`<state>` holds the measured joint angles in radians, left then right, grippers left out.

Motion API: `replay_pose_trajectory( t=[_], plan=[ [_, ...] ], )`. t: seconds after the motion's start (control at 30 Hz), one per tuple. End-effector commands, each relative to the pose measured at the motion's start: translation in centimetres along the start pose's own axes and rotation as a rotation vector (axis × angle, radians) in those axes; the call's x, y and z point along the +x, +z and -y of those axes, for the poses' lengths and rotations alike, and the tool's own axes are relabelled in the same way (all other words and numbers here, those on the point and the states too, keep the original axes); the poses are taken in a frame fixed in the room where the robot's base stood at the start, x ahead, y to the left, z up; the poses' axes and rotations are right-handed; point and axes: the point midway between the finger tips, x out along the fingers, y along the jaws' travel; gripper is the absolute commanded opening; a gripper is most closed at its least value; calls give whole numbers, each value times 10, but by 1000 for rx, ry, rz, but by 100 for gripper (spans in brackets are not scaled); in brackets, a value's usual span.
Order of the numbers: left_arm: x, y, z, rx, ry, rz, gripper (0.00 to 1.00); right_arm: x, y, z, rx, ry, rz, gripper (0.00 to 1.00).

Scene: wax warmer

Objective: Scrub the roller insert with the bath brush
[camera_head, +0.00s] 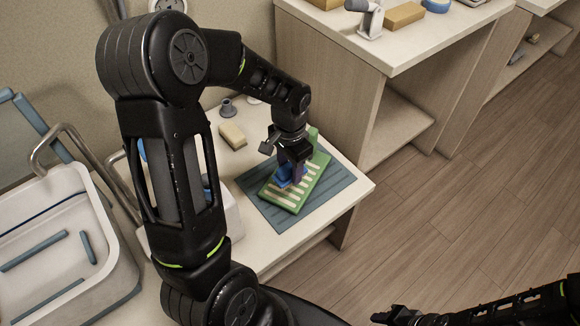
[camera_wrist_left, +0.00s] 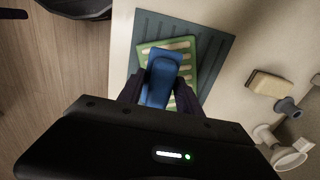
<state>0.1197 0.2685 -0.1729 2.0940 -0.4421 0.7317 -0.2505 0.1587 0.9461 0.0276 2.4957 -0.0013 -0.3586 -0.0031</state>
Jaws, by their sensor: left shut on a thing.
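The roller insert (camera_head: 309,189), a green frame with cream bars, lies on the ribbed blue-grey mat (camera_head: 332,205) on the counter. My left gripper (camera_head: 290,170) is shut on the blue bath brush (camera_head: 284,182) above the insert. In the left wrist view the brush (camera_wrist_left: 162,78) sits between the fingers (camera_wrist_left: 158,90) and covers the middle of the insert (camera_wrist_left: 183,98). Whether its underside touches the bars is hidden. My right gripper (camera_head: 392,317) shows dark at the bottom edge, away from the counter; its jaws are too unclear to read.
A white sink basin (camera_head: 110,220) with a bent metal faucet is at the left. A tan sponge-like block (camera_head: 232,135) and a small grey fitting (camera_head: 228,108) stand behind the mat. A taller counter (camera_head: 437,28) stands at the back right. Wooden floor lies open at the right.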

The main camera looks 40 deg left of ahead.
Motion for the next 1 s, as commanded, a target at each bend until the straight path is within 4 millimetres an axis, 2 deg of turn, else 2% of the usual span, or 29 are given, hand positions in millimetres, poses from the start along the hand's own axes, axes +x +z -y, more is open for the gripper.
replay_pose_trajectory(
  t=[0.27, 0.7, 1.0],
  plan=[
    [7, 0, 0, 2, 0, 0, 9, 4, 0, -2, 0, 0, 0, 36],
    [46, 0, 0, 2, 0, 1, 9, 32, 0, -12, -1, 0, 0, 36],
    [52, 0, 0, 2, 0, -1, 9, 36, 0, -14, -1, 0, 0, 36]
  ],
)
